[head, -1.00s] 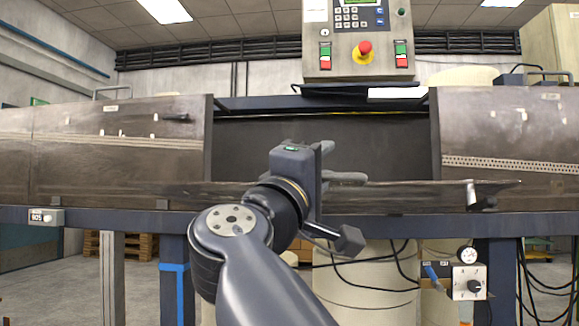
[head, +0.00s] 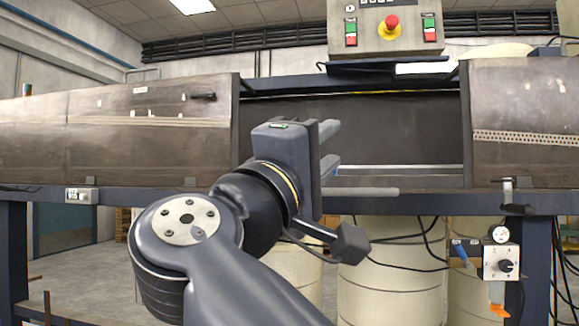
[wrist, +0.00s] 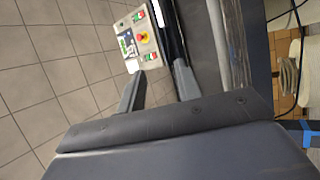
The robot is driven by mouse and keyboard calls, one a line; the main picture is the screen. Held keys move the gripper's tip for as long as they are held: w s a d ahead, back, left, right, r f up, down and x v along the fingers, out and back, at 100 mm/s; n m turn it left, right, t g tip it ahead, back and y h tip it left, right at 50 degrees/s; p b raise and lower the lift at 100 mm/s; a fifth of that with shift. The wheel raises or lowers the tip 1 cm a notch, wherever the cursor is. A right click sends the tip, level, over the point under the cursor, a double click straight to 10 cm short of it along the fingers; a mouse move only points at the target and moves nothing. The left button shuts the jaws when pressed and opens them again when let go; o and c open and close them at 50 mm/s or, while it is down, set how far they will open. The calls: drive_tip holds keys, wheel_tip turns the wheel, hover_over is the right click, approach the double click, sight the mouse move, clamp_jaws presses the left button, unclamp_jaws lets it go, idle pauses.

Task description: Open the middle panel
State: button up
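The middle opening (head: 400,135) of the machine is uncovered in the head view, showing a dark interior with a pale strip along its bottom. I cannot make out the middle panel itself clearly; no panel face covers the opening. My gripper (head: 362,158) is in front of the opening's left part, near its lower edge. Its two fingers are spread apart with nothing seen between them. The wrist view also shows my gripper (wrist: 160,72) with separated fingers, beside the machine's long edge.
Closed brown panels stand left (head: 150,130) and right (head: 520,125) of the opening. A control box (head: 385,30) with a red button is above. A blue beam (head: 430,203) runs below the opening. A gauge box (head: 500,262) and hanging cables are at lower right.

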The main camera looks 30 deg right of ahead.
drive_tip(key=shift+v, duration=1.15)
drive_tip(key=shift+a, duration=0.1)
